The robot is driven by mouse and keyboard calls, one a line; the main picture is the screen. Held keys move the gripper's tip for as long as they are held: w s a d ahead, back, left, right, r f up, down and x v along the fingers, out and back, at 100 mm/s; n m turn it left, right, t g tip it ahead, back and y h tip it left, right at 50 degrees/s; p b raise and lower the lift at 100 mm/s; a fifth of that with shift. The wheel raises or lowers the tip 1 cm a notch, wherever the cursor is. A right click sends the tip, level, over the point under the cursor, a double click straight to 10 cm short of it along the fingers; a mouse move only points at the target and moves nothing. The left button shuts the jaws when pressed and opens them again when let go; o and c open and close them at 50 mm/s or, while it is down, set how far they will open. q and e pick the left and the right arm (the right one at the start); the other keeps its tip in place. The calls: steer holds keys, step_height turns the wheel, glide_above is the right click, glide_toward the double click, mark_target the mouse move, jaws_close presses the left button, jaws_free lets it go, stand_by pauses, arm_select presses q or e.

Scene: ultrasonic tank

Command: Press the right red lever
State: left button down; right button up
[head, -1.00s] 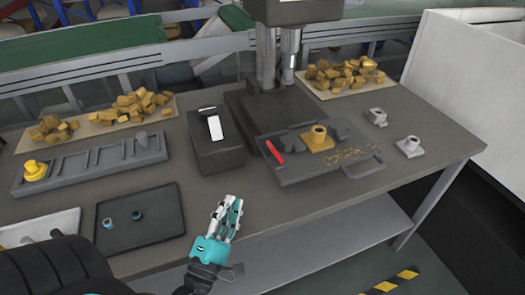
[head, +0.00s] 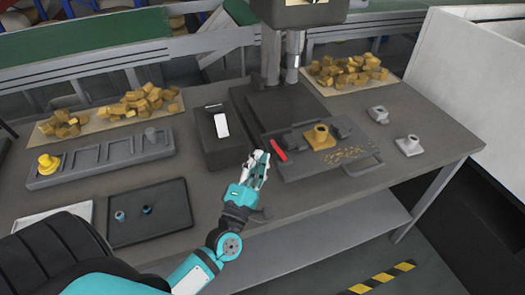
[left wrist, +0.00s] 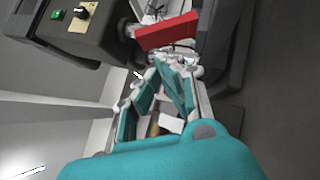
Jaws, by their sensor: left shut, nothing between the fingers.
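A red lever (head: 279,150) sticks out at the left end of a dark vise (head: 303,170) that clamps a yellow flanged part (head: 320,136). It is the only red lever I see. My left gripper (head: 258,165) is shut and empty, its fingertips just left of and in front of the lever. In the left wrist view the red lever (left wrist: 167,32) lies across the picture just beyond the fingertips of my left gripper (left wrist: 163,66). I cannot tell whether they touch. My right gripper is not in view.
A dark control box (head: 221,138) stands just left of the gripper. The press column (head: 283,58) rises behind the vise. A slotted grey rack (head: 100,159) and a black tray (head: 150,212) lie to the left. Grey parts (head: 407,145) stand at right. Bare table lies in front of the vise.

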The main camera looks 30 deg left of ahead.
arm_select(q)
steer(key=shift+w+d+r, duration=0.3)
steer(key=shift+w+d, duration=0.15)
steer(key=shift+w, duration=0.05)
